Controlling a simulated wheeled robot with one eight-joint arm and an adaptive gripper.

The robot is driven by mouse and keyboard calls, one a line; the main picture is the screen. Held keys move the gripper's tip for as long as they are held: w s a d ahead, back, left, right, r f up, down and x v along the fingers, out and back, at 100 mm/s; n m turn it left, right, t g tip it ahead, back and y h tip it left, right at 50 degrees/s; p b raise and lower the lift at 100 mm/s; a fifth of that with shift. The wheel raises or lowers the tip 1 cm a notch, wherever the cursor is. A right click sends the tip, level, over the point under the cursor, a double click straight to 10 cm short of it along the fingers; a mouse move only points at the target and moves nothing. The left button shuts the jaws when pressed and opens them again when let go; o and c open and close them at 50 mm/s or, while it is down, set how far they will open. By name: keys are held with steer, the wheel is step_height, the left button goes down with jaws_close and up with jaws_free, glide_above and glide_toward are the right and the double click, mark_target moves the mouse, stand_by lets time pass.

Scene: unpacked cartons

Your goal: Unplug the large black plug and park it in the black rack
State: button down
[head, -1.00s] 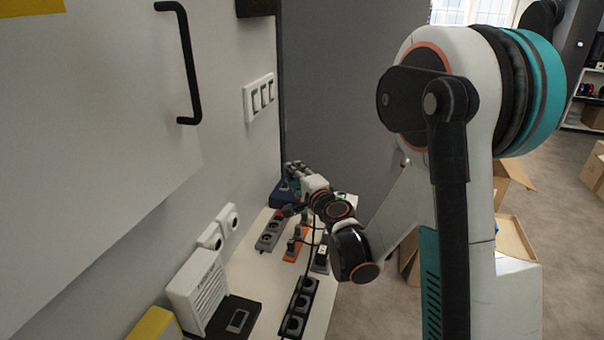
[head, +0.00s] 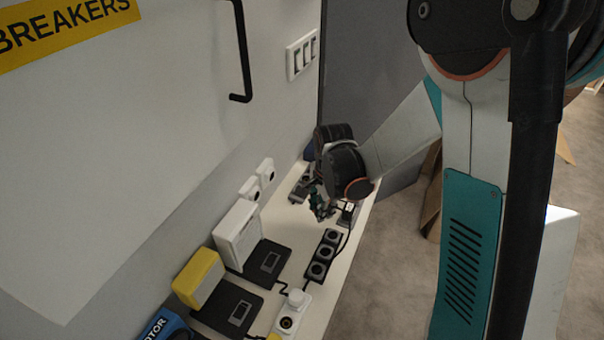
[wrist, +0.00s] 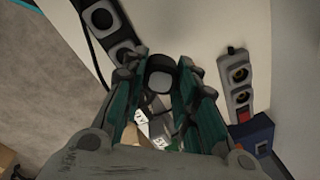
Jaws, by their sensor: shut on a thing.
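My gripper (wrist: 158,95) is shut on a black plug (wrist: 160,72), whose dark rounded end shows between the fingertips in the wrist view. In the head view my gripper (head: 320,208) is above the far part of the white shelf, and its fingers largely hide the plug. The black rack (head: 308,270), a long block with round grey-rimmed places, lies nearer along the shelf. It also shows at the upper left of the wrist view (wrist: 117,33). The plug appears apart from the rack's visible round places.
A grey power strip (wrist: 239,82) with a red switch and a blue box (wrist: 252,133) are at the right in the wrist view. A white box (head: 238,232), black pads, a yellow box (head: 198,280) and a white strip (head: 291,310) line the shelf. The wall is close at left.

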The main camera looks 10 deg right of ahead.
steer(key=shift+m+g, duration=0.6)
steer(key=shift+m, duration=0.1)
steer(key=shift+s+d+f+b, duration=0.5)
steer(key=shift+s+f+b, duration=0.05)
steer(key=shift+f, duration=0.2)
steer(key=shift+s+d+f+b, duration=0.45)
steer(key=shift+s+f+b, duration=0.05)
steer(key=shift+f, duration=0.3)
steer(key=shift+s+d+f+b, duration=0.5)
steer(key=shift+s+f+b, duration=0.05)
steer(key=shift+f, duration=0.2)
steer(key=shift+r, duration=0.1)
steer(key=shift+f+b, duration=0.65)
steer(key=shift+b, duration=0.35)
stand_by(0.8)
steer(key=c, duration=1.2)
jaws_free()
steer(key=shift+r, duration=0.1)
step_height(320, 180, up, 12)
steer(key=shift+f, duration=0.1)
